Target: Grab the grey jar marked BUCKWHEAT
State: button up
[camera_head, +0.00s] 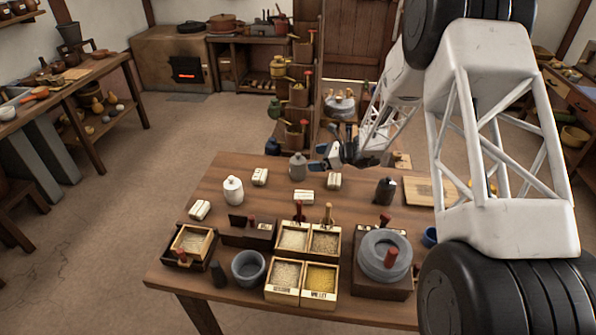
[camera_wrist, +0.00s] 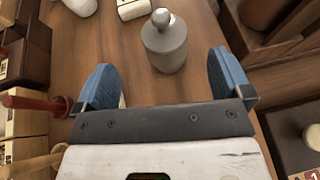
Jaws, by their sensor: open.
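A grey jar (camera_head: 298,166) with a knobbed lid stands upright near the back edge of the wooden table. No lettering can be read on it, so I cannot confirm the BUCKWHEAT mark. In the wrist view the grey jar (camera_wrist: 166,46) shows ahead, roughly between the blue fingertips. My gripper (camera_head: 325,157) is just right of the jar in the head view, with its fingers pointing towards it. It is open and empty; in the wrist view my gripper (camera_wrist: 162,68) has its fingers wide apart.
A white jar (camera_head: 233,190) and a dark jar (camera_head: 385,191) stand on the same table. Pale blocks (camera_head: 260,177) lie around the grey jar. Grain boxes (camera_head: 285,273), a grey bowl (camera_head: 249,266) and a quern (camera_head: 383,256) fill the front. A shelf rack (camera_head: 300,95) rises behind.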

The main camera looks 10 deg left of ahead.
aim_at(303, 160)
jog(key=shift+w+a+f, duration=0.1)
jog(key=shift+w+f, duration=0.15)
jog(key=shift+f, duration=0.1)
jog(key=shift+a, duration=0.1)
jog(key=shift+x, duration=1.2)
jog(key=shift+a, duration=0.1)
jog(key=shift+x, duration=2.5)
jog(key=shift+c, duration=0.3)
